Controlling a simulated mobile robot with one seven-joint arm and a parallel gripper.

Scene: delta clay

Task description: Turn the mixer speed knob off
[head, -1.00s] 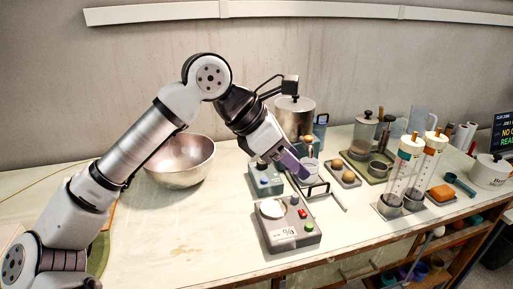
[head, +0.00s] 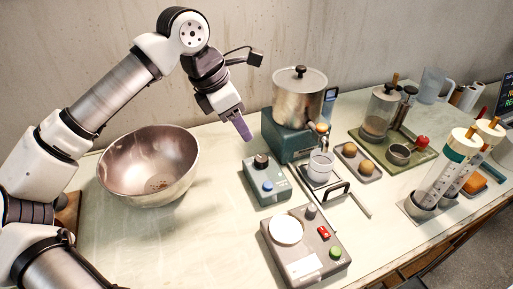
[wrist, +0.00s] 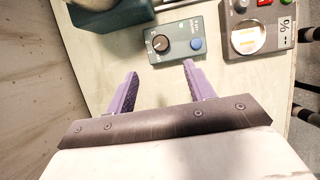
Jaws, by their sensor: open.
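A small teal control box (head: 268,184) stands on the table, with a dark round knob (head: 261,160) and a blue button on top. I take this as the mixer speed knob; its label is too small to read. In the wrist view the knob (wrist: 160,43) has a white pointer mark, and the blue button is to its right. My gripper (head: 243,130) is above and a little left of the box in the head view, tilted down. In the wrist view its purple fingers (wrist: 160,70) are apart and empty, with the knob beyond the fingertips, not touched.
A grey device (head: 315,245) with a white disc, red switch and green button stands in front. A teal base (head: 283,139) with a metal pot (head: 299,95) is behind. A large metal bowl (head: 120,175) sits left. Clear table lies between bowl and control box.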

